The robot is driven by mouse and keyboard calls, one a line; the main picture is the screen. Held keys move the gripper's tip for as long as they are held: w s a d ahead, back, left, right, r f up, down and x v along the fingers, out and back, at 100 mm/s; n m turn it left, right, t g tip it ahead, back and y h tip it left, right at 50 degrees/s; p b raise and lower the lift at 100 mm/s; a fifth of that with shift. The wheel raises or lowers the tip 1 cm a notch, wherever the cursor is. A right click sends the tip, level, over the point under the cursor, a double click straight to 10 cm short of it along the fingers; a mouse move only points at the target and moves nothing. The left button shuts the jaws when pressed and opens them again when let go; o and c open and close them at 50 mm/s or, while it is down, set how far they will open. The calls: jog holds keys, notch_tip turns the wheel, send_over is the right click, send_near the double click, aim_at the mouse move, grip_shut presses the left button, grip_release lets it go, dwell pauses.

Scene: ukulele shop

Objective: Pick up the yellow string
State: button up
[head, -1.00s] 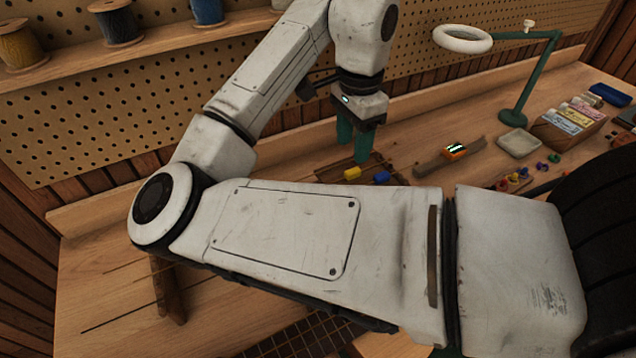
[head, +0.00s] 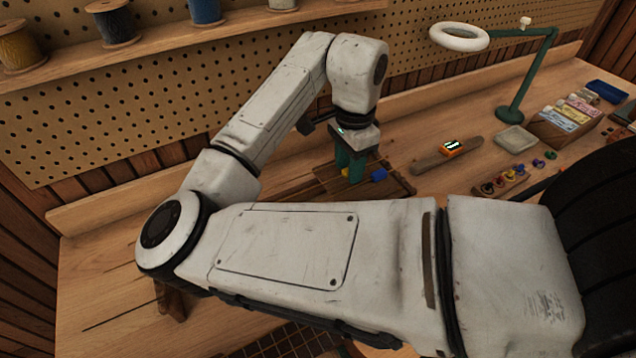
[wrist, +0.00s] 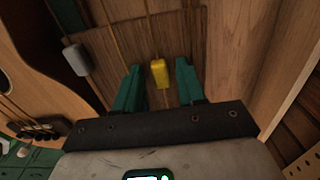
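The yellow string's small yellow block (wrist: 159,73) lies between my gripper's two green fingers in the wrist view. A thin tan string (wrist: 150,32) runs up from it. My gripper (wrist: 158,76) is open, with a gap on both sides of the block. In the head view, my gripper (head: 350,166) is low over a dark wooden board (head: 400,188), with the yellow block (head: 345,172) partly hidden behind a finger. A blue block (head: 378,174) lies just to the right. Whether the fingertips touch the board I cannot tell.
A grey-looking block (wrist: 76,60) on another string and a ukulele body (wrist: 22,75) are at left in the wrist view. A wooden strip with an orange tuner (head: 453,149) lies right of the board. A lamp (head: 515,110) and a tray (head: 515,138) stand farther right.

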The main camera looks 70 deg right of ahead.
grip_shut()
jog(key=shift+r, duration=0.15)
